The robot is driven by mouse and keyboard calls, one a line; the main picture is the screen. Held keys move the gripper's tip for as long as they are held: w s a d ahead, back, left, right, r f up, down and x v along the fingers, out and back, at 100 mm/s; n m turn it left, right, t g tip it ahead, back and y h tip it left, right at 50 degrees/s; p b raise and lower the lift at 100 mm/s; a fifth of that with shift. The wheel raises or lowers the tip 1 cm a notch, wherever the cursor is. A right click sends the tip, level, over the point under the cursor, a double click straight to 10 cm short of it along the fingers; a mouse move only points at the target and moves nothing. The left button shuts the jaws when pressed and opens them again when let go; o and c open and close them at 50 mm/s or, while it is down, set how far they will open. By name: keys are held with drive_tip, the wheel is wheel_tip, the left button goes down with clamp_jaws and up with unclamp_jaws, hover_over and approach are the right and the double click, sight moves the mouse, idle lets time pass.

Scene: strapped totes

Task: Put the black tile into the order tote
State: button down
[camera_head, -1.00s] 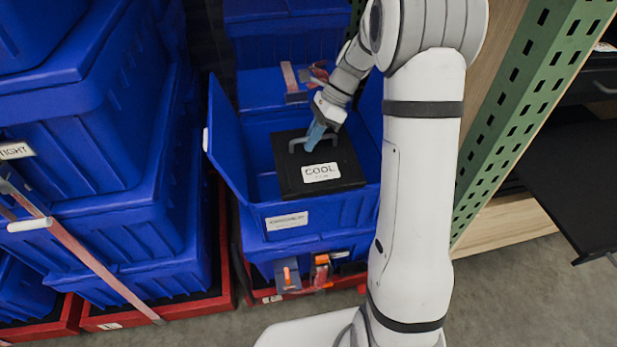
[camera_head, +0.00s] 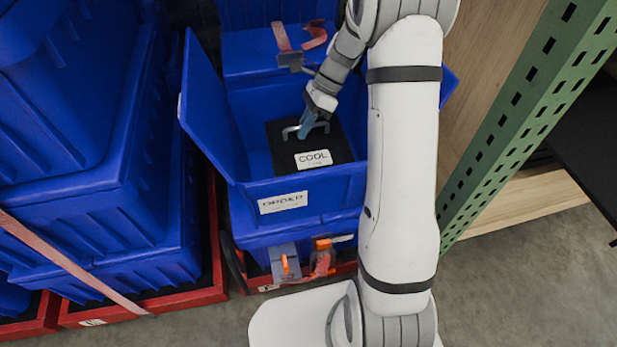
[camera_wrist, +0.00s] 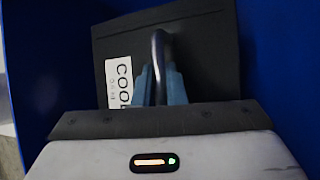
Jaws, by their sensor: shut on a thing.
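The black tile (camera_head: 290,152) has a grey handle and a white label reading COOL. It shows in the head view inside the open blue order tote (camera_head: 336,187), whose front carries a white label. My gripper (camera_head: 305,130) is shut on the tile's handle, with its blue fingers on either side of the bar. In the wrist view my gripper (camera_wrist: 160,86) holds the handle, and the tile (camera_wrist: 205,65) lies just beyond the fingers with blue tote wall around it. Whether the tile rests on the tote floor cannot be told.
Stacked blue totes (camera_head: 90,190) with a pink strap stand at the left on red bases. A green perforated rack post (camera_head: 520,125) rises at the right. Orange-and-grey buckles (camera_head: 285,262) hang below the order tote's front. A blue lid stands open at the tote's left.

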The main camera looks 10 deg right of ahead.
sight(318, 129)
wheel_tip(318, 129, down, 10)
drive_tip(key=b, duration=0.3)
drive_tip(key=shift+f+b, duration=0.2)
drive_tip(key=shift+b, duration=0.15)
drive_tip(key=c, duration=1.5)
unclamp_jaws()
drive_tip(key=shift+p+v, duration=1.45)
drive_tip(key=shift+v, duration=2.3)
drive_tip(key=shift+r, duration=0.1)
